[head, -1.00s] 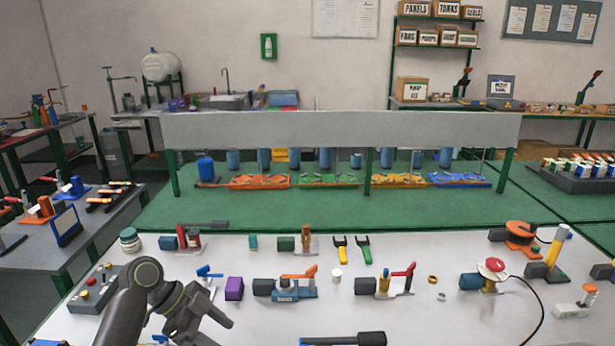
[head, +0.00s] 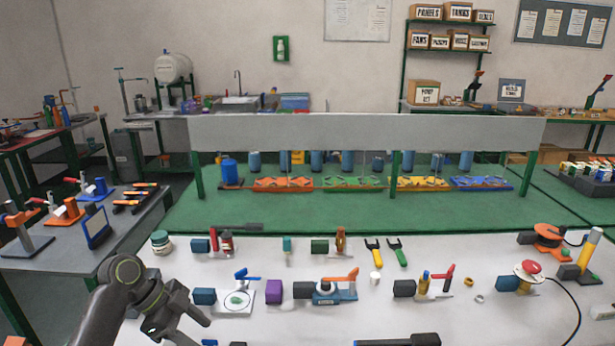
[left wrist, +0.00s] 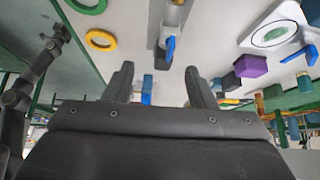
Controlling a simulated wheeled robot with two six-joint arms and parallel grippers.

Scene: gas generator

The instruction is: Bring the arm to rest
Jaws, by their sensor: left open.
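My left gripper (head: 186,326) is at the lower left of the head view, over the left end of the white table (head: 560,325). In the left wrist view its two dark fingers (left wrist: 160,88) stand apart with nothing held between them. A blue-handled valve on a white plate (head: 236,300) is just right of the gripper, apart from it. A purple block (head: 274,291) stands further right and also shows in the left wrist view (left wrist: 250,66).
Several valves and fittings stand on the table, among them an orange-handled valve (head: 335,289) and a red-handled one (head: 436,282). A black-handled tool (head: 398,340) lies at the front edge. A side table (head: 60,250) is at left. The green bench (head: 300,210) is behind.

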